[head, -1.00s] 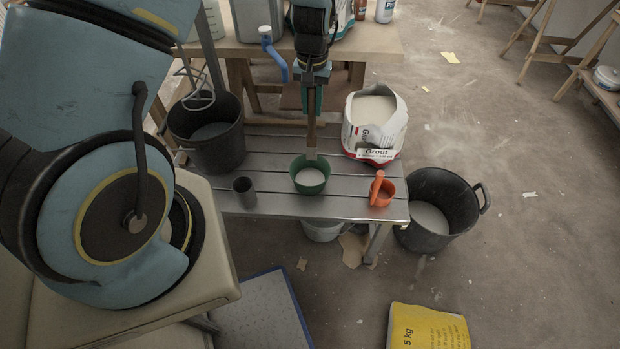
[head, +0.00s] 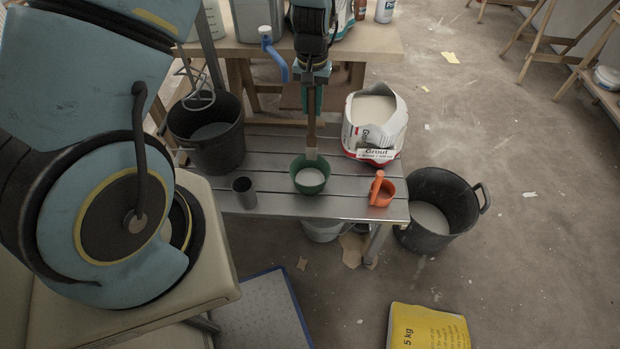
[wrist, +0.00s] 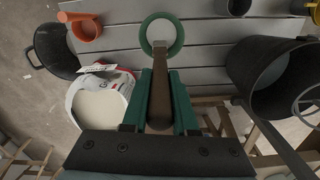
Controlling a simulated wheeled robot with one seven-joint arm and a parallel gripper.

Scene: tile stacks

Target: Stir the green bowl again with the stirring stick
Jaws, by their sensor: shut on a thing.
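The green bowl (head: 298,186) stands on the slatted grey bench, with pale contents in it. It also shows at the top of the wrist view (wrist: 176,46). My gripper (head: 312,108) points down above the bench, behind the bowl in the head view. It is shut on the brown stirring stick (head: 311,132), which also runs between the green fingers in the wrist view (wrist: 160,90). The stick's pale lower end reaches the bowl at its back rim in the head view and overlaps the bowl in the wrist view. I cannot tell how deep the tip is.
An orange cup with a handle (head: 382,192) stands right of the bowl, a dark grey cup (head: 244,193) left. An open grout bag (head: 378,130) is behind right. Black buckets stand at the left (head: 220,155) and right (head: 436,235). Bare bench (head: 270,150) lies behind the bowl.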

